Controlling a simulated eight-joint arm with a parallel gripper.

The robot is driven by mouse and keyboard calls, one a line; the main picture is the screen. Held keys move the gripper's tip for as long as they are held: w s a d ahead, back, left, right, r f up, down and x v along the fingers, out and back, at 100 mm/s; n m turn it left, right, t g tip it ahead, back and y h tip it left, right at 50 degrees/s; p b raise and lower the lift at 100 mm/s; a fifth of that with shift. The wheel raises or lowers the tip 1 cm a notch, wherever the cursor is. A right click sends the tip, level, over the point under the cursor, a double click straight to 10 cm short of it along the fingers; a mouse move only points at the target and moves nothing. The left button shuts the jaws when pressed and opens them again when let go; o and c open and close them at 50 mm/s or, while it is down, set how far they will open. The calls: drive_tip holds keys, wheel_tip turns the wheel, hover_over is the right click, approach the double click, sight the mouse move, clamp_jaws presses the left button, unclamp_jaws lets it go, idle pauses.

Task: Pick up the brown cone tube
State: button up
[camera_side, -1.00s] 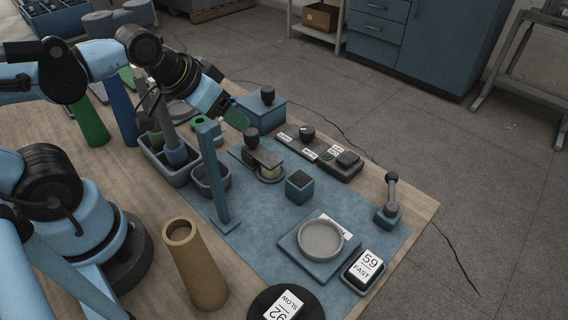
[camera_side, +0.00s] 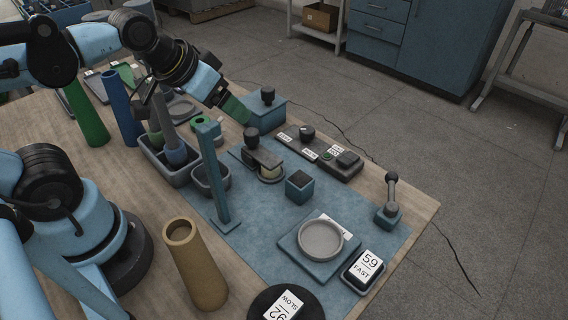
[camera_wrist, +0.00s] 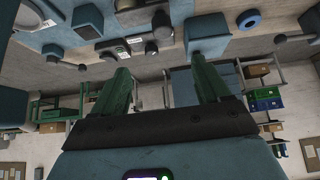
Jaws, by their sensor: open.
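The brown cone tube (camera_side: 194,264) stands upright on the wooden table at the front, near my arm's base, in the side view. Its open top faces up and nothing touches it. My gripper (camera_side: 240,112) is far from it, up and to the right, above the back part of the blue mat near a blue box with a black knob. In the wrist view my gripper (camera_wrist: 162,72) shows two green fingers spread apart with nothing between them. The brown cone tube does not show clearly in the wrist view.
A green cone (camera_side: 88,117) and a blue cone (camera_side: 122,108) stand at the back left. A grey bin (camera_side: 168,170) holds more tubes. A blue post (camera_side: 213,175) rises between the brown tube and the gripper. A round dish (camera_side: 321,240) lies on the mat.

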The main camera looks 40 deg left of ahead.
wheel_tip(320, 180, up, 13)
drive_tip(key=m+g+h, duration=0.1)
drive_tip(key=m+g, duration=0.5)
drive_tip(key=m, duration=0.5)
approach(177, 229)
drive_tip(key=f, duration=0.8)
drive_tip(key=shift+w+d+f, duration=0.1)
drive_tip(key=shift+w+f, duration=0.3)
drive_tip(key=shift+w+d+f, duration=0.1)
drive_tip(key=shift+d+f, duration=0.15)
drive_tip(key=shift+f, duration=0.6)
drive_tip(key=shift+w+d+f, duration=0.1)
drive_tip(key=shift+d+f, duration=0.15)
drive_tip(key=shift+f, duration=0.55)
drive_tip(key=shift+d+f, duration=0.1)
drive_tip(key=shift+f, duration=0.85)
drive_tip(key=c, duration=1.1)
